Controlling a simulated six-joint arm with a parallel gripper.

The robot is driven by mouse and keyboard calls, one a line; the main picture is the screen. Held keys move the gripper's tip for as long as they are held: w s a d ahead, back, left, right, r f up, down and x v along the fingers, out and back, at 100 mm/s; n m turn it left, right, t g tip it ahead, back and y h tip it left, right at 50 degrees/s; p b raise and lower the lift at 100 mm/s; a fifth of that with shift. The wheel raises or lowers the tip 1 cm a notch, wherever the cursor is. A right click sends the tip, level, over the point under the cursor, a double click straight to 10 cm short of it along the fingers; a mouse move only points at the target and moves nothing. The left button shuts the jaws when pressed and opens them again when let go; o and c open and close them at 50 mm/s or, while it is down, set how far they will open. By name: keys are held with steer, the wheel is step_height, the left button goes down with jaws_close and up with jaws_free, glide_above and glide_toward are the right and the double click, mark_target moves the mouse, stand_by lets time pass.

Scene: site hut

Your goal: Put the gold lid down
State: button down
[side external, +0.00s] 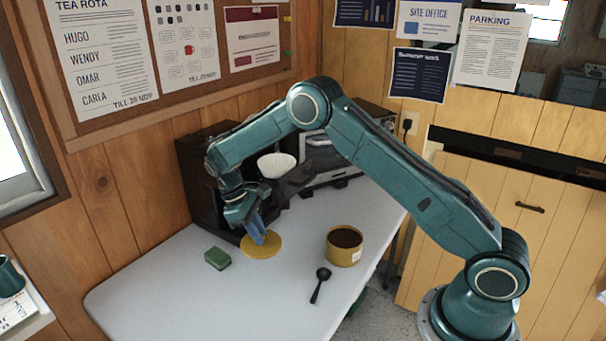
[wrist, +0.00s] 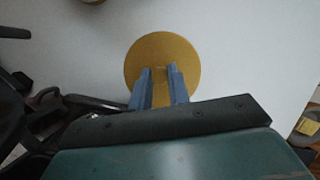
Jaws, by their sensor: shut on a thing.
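The gold lid (side external: 262,248) is a flat round disc at the table's left middle, in front of the coffee machine. It appears at or very near the tabletop; I cannot tell whether it touches. My gripper (side external: 258,238) points down at it with blue fingers shut on it. In the wrist view the gold lid (wrist: 160,52) lies under and between the two fingertips (wrist: 160,72). The part it is gripped by is hidden by the fingers. An open gold tin (side external: 344,254) with dark contents stands to the right of the lid.
A green sponge-like block (side external: 217,258) lies just left of the lid. A black scoop (side external: 320,284) lies in front of the tin. A dark coffee machine (side external: 205,180) with a white filter cone (side external: 276,165) and a toaster oven (side external: 325,155) stand behind. The white table's (side external: 190,305) front left is clear.

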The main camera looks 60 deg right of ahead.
mark_target(250, 241)
steer(key=shift+f, duration=4.7)
steer(key=shift+f, duration=0.15)
steer(key=c, duration=1.3)
jaws_free()
steer(key=v, duration=1.2)
steer(key=shift+r, duration=0.25)
